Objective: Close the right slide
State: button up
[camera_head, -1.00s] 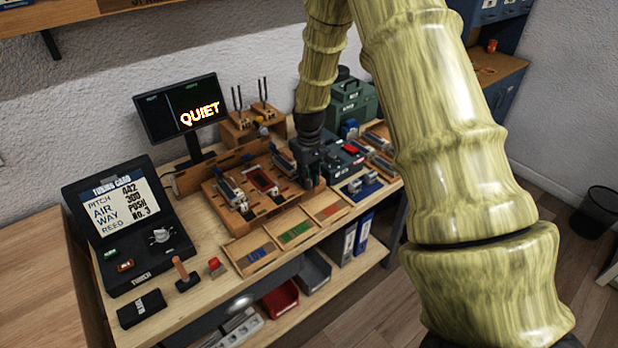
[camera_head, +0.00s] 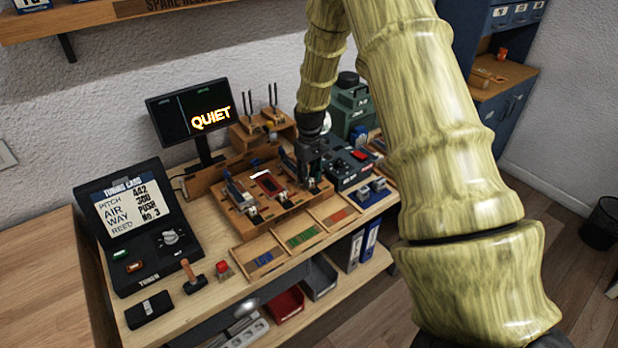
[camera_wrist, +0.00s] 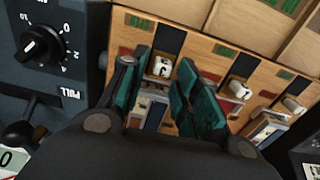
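The wooden reed fixture (camera_head: 285,217) on the bench carries three slides side by side. The left slide (camera_head: 238,196) and the red middle slide (camera_head: 269,184) show clearly; the right slide is mostly hidden behind my gripper (camera_head: 308,172). In the wrist view, which is turned about upside down, my gripper's teal fingers (camera_wrist: 165,90) stand apart. A white numbered knob (camera_wrist: 162,66), at the right slide's place, shows in the gap between them; contact cannot be told. The other two knobs (camera_wrist: 240,90) (camera_wrist: 292,104) lie further right there.
A black dial box (camera_wrist: 42,45) stands close beside the fingers. A divided wooden tray (camera_head: 282,254) lies in front of the fixture. A monitor reading QUIET (camera_head: 190,115) stands behind left. The tuning card unit (camera_head: 130,220) is at the left.

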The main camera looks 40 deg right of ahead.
jog(key=shift+s, duration=0.15)
notch_tip(320, 180, up, 12)
dwell(0.7)
jog(key=shift+f, duration=0.1)
dwell(0.4)
